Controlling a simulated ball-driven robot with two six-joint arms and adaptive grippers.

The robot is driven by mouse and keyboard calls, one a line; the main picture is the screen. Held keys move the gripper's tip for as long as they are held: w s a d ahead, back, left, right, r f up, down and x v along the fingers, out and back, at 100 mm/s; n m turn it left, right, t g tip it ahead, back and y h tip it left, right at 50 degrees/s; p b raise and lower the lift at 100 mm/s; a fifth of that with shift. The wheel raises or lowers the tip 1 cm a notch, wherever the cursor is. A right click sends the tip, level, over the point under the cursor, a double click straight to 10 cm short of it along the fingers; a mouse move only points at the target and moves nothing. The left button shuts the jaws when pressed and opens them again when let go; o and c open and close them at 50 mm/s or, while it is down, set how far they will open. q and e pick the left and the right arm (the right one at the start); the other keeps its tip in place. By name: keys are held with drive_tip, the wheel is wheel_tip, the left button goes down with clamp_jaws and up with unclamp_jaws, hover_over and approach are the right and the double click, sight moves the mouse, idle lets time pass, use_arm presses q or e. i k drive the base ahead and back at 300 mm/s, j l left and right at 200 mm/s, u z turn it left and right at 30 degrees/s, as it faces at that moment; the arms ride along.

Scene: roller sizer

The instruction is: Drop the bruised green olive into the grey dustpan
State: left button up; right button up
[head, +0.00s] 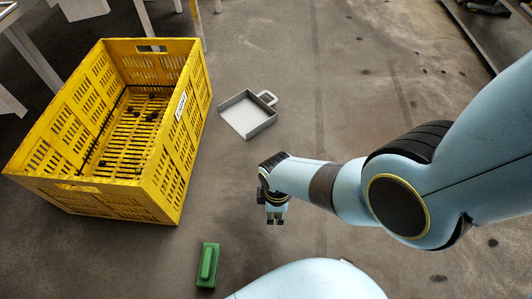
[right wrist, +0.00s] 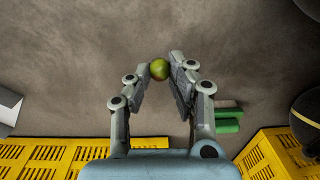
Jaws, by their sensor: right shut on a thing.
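My right gripper (head: 276,217) hangs over the floor in the head view, below and a little right of the grey dustpan (head: 246,117). In the right wrist view its fingertips (right wrist: 160,70) are shut on a round green olive (right wrist: 159,69), held between the tips. Bruising on the olive is too small to tell. The olive cannot be made out in the head view. The dustpan lies on the floor, its tray empty, its handle at the upper right. A pale grey edge at the left of the wrist view may be the dustpan. My left gripper is not in view.
A yellow slatted crate (head: 117,187) with several small dark things inside stands left of the dustpan. A green block-like object (head: 208,265) lies on the floor at the bottom. Floor between gripper and dustpan is clear. Table legs stand at the upper left.

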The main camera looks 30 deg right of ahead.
sight(252, 115)
drive_tip(key=l, duration=0.8)
drive_tip(key=i+l, duration=0.15)
drive_tip(key=l, duration=0.65)
drive_tip(key=i+l, duration=0.15)
drive_tip(key=i, duration=0.55)
drive_tip(key=i+j, duration=0.2)
drive_tip(key=j, duration=0.15)
drive_tip(key=i+j, duration=0.2)
drive_tip(key=j, duration=0.1)
